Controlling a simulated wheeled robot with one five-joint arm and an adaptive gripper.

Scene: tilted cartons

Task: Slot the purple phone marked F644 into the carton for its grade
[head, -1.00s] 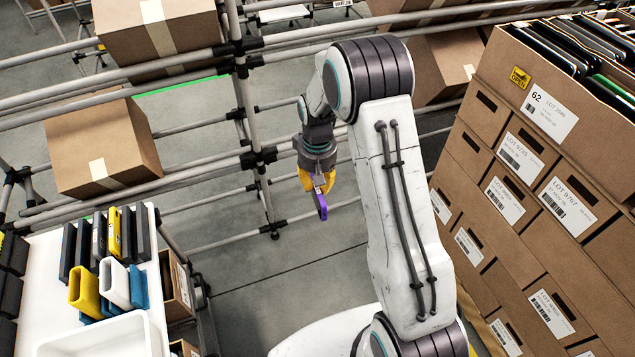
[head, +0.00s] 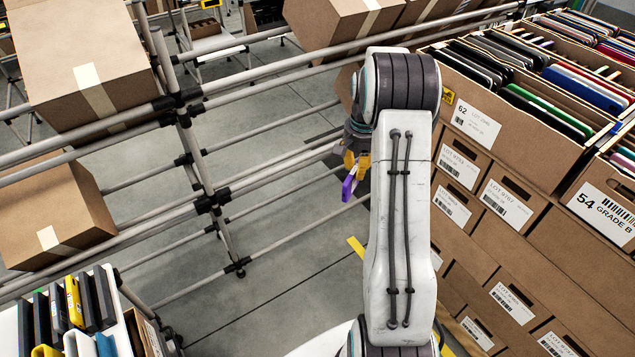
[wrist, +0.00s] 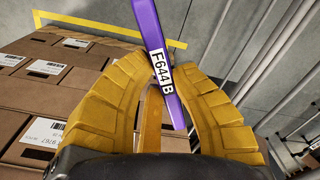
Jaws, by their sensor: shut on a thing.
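My gripper (head: 356,162) has yellow fingers and is shut on the purple phone (head: 349,186), held in the air left of the stacked cartons. An open carton (head: 607,213) at the right has a label reading 54 GRADE B. Another open carton (head: 458,88) behind it is labelled 62 and is filled with dark and green phones standing on edge. The inside of the 54 carton is mostly cut off by the picture's edge.
Closed lot cartons (head: 500,195) are stacked below the open ones. A pipe rack (head: 195,150) with brown boxes (head: 85,70) stands at the left and back. A white table (head: 125,340) with several cases is at lower left. Bare floor lies between rack and cartons.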

